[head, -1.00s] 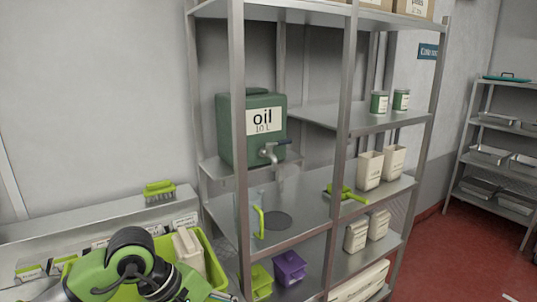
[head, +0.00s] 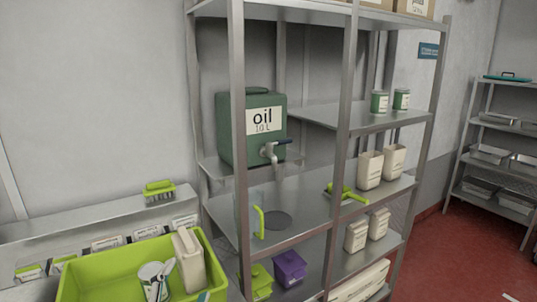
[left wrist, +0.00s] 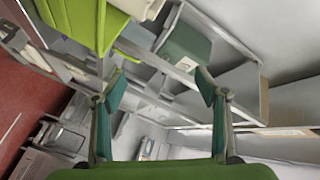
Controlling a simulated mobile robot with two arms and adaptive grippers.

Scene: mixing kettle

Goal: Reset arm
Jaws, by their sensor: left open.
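My left gripper (left wrist: 160,88) shows in the left wrist view with its two green fingers spread wide and nothing between them. The wrist view is tilted, with the steel shelving and the green oil container (left wrist: 187,42) beyond the fingers. A lime-green surface (left wrist: 85,22) is close to the camera at the upper left. In the head view neither gripper shows. My right gripper is out of view.
In the head view, a lime-green bin (head: 90,275) at the lower left holds a white container (head: 188,258) and smaller items. The oil container (head: 252,130) with its tap stands on the metal rack (head: 343,120). Red floor (head: 465,255) is open at right.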

